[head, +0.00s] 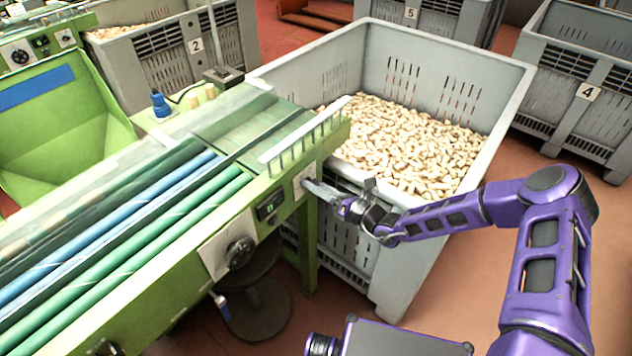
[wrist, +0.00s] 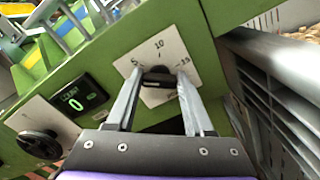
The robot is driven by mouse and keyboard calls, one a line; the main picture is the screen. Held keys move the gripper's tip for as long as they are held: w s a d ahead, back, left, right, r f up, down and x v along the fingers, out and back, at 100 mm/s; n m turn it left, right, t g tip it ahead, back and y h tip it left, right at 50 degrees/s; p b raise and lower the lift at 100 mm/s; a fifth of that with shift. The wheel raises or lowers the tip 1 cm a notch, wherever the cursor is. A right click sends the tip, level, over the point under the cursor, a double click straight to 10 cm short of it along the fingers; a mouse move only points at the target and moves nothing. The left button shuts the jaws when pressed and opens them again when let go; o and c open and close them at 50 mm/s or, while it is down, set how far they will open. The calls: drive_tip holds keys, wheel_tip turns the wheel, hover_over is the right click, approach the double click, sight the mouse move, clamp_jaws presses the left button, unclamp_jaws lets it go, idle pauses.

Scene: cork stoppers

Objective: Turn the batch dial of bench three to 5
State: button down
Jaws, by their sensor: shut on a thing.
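The batch dial is a black knob (wrist: 158,77) on a white plate (wrist: 160,48) with marks around it. I read 10 at the top, 15 at the right and what looks like 5 at the left, partly behind a finger. My gripper (wrist: 160,71) has a finger on each side of the knob and is shut on it. Which mark the knob points at cannot be told. In the head view my gripper (head: 309,185) reaches the white plate (head: 299,176) at the end of the green bench (head: 190,292); the knob is hidden there.
A display (wrist: 78,98) reading 0 sits left of the dial, and another black dial (wrist: 38,143) beyond it. A grey crate of corks (head: 500,118) stands close behind my gripper. A dark stool (head: 258,305) stands under the bench edge.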

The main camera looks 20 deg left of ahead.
drive_tip(key=shift+f+m+p, duration=0.1)
drive_tip(key=shift+m+p, duration=0.35)
drive_tip(key=shift+m, duration=1.85)
drive_tip(key=shift+c, duration=1.4)
unclamp_jaws()
drive_tip(key=v, duration=1.7)
drive_tip(key=shift+d, duration=0.2)
drive_tip(key=shift+s, duration=0.1)
